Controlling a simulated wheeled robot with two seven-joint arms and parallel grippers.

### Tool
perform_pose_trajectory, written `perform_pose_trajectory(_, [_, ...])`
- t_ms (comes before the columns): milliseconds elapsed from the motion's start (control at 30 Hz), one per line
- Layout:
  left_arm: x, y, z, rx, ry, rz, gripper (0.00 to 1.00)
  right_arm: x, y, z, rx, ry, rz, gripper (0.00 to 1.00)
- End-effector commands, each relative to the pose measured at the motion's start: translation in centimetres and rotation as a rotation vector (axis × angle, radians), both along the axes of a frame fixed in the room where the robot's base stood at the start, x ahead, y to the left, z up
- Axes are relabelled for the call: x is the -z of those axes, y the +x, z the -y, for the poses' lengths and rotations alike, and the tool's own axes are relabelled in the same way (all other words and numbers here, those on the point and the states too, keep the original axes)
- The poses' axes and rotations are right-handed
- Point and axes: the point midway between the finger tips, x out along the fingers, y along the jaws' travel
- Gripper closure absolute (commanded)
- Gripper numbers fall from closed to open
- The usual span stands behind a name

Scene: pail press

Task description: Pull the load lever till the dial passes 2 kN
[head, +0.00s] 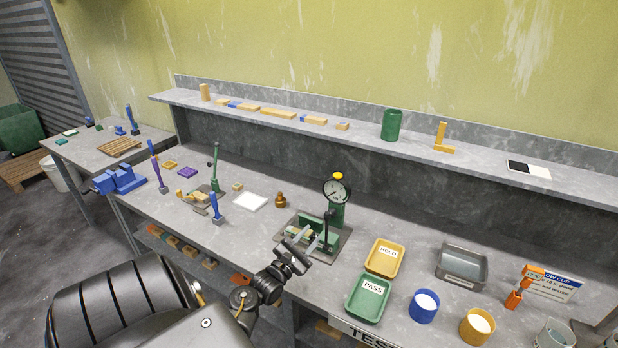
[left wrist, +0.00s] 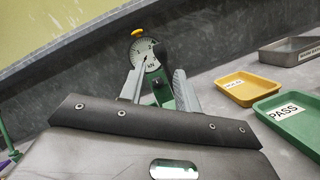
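The press (head: 318,236) is green and stands on a grey plate on the bench. Its round white dial (head: 337,190) has a yellow cap on top; it also shows in the left wrist view (left wrist: 146,53), with a "2" and "kN" on its face. The needle is too small to read surely. A dark upright rod with a knob (head: 327,215), seemingly the load lever, stands in front of the post. My left gripper (head: 304,240) is at the press's near side, fingers apart; the fingers (left wrist: 158,88) frame the green post in the left wrist view. I see no contact with the lever. My right gripper is out of view.
A yellow tray (head: 385,257) and a green PASS tray (head: 368,298) lie right of the press. A grey bin (head: 462,265), a blue cup (head: 424,306) and a yellow cup (head: 477,326) stand farther right. A brass weight (head: 280,201) stands left of the press.

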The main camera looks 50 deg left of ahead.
Motion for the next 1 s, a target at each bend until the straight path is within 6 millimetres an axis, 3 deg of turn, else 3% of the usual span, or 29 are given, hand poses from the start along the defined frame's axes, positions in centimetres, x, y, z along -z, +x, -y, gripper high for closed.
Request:
perform_pose_trajectory(333, [-0.2, 1.2, -0.2, 0.003, -0.008, 0.008, 0.67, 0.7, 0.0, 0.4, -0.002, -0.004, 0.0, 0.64])
perform_pose_trajectory(800, [-1.8, 7.8, -1.4, 0.001, -0.007, 0.009, 0.67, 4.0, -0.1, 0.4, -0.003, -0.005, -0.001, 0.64])
perform_pose_trajectory(1000, [-2.0, 7.6, -1.3, 0.001, -0.008, 0.006, 0.9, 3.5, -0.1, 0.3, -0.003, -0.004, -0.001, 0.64])
